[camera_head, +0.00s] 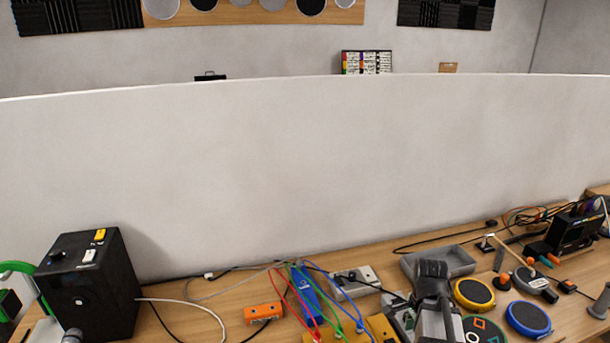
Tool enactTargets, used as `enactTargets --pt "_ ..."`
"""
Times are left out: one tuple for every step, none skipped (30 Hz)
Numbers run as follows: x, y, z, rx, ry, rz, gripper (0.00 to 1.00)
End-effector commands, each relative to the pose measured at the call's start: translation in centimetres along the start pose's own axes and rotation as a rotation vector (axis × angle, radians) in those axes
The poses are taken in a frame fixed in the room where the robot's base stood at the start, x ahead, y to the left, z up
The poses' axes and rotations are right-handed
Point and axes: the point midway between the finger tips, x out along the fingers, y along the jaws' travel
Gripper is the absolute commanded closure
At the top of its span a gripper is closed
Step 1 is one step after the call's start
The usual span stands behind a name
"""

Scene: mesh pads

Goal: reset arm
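What looks like the end of my arm, with my gripper (432,270), shows at the bottom, right of centre. It is dark at the top, with grey parts running down to the bottom edge. Its fingers cannot be made out, and I see nothing clearly held. A yellow-rimmed mesh pad (474,293) and a blue-rimmed mesh pad (528,319) lie flat to its right. A dark pad with a green rim and coloured shapes (485,332) is close beside the arm, partly cut off by the bottom edge.
A grey tray (462,262) lies just behind the arm. Coloured cables, a blue box (307,291) and an orange block (263,312) lie left. A black speaker-like box (92,290) stands far left. A white partition (300,170) rises behind the wooden table (190,322).

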Motion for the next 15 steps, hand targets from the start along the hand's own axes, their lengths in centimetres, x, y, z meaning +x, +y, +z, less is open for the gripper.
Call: enactTargets --pt "-0.4 0.0 0.1 -0.002 -0.001 -0.003 0.46" --pt "-0.6 0.0 0.2 -0.003 -0.002 -0.004 0.46" --pt "-0.8 0.0 0.3 -0.005 -0.004 -0.004 0.46" --pt "-1.0 0.0 0.4 -0.006 -0.005 -0.004 0.46" --pt "-1.2 0.0 0.5 -0.007 -0.007 -0.005 0.46" --pt "-1.5 0.0 0.6 -0.009 -0.008 -0.006 0.46" --pt "-1.7 0.0 0.7 -0.01 -0.008 -0.007 0.46" --pt "-1.9 0.0 0.7 -0.011 -0.009 -0.008 0.46" --pt "-2.1 0.1 0.8 -0.013 -0.01 -0.009 0.46" --pt "-2.3 0.1 0.9 -0.014 -0.011 -0.01 0.46" --pt "-2.5 0.1 1.0 -0.016 -0.013 -0.01 0.46" --pt "-2.7 0.1 1.1 -0.017 -0.014 -0.01 0.46" --pt "-2.9 0.1 1.2 -0.018 -0.015 -0.011 0.46" --pt "-3.1 0.1 1.3 -0.02 -0.016 -0.012 0.46" --pt "-3.4 0.3 1.6 -0.027 -0.015 -0.013 0.46"
